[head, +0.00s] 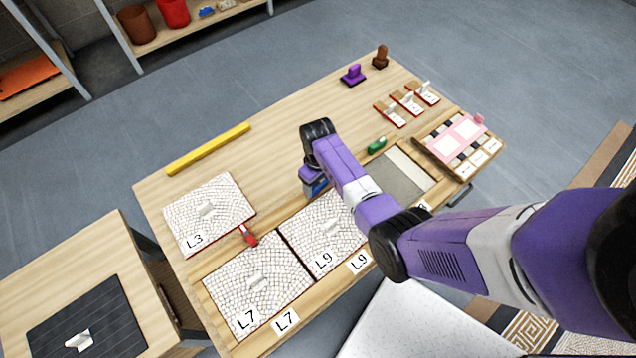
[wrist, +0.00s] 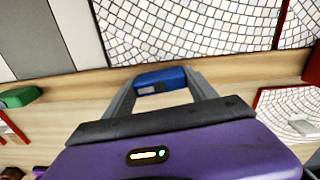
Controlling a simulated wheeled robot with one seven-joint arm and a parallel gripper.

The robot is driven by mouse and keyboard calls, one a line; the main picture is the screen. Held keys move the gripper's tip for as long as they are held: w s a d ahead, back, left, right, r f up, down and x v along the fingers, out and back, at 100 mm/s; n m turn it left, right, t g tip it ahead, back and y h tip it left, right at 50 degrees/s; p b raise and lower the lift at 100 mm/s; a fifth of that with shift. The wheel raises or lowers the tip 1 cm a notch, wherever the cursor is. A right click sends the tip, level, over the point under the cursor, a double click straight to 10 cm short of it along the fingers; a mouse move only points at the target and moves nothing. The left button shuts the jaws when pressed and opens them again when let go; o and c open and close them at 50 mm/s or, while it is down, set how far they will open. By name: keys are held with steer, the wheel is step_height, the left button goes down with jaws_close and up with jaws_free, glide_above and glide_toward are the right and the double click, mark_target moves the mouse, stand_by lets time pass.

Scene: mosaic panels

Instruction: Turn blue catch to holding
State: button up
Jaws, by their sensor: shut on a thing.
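The blue catch (wrist: 160,80) sits between my gripper's two grey fingers in the wrist view, by the rail along the edge of a white mosaic panel. My gripper (wrist: 161,84) is shut on it. In the head view my gripper (head: 315,188) points down at the far edge of panel L9 (head: 312,252), and the arm hides part of that panel. The catch is mostly hidden there, so its exact angle to the panel edge is hard to tell.
A red catch (head: 248,235) lies near panels L3 (head: 208,212) and L7 (head: 255,283). A green catch (head: 377,145) is by the grey empty bay (head: 388,180). A yellow bar (head: 208,149), a purple block (head: 353,75) and a brown piece (head: 380,57) stand farther back.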

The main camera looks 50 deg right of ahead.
steer(key=n+p, duration=0.1)
steer(key=n, duration=0.3)
steer(key=shift+r, duration=0.1)
steer(key=n+p, duration=0.1)
steer(key=n, duration=0.3)
steer(key=shift+n, duration=0.4)
steer(key=n, duration=0.4)
steer(key=shift+p, duration=0.35)
steer(key=shift+n, duration=1.9)
steer(key=o, duration=1.4)
steer(key=shift+c, duration=0.2)
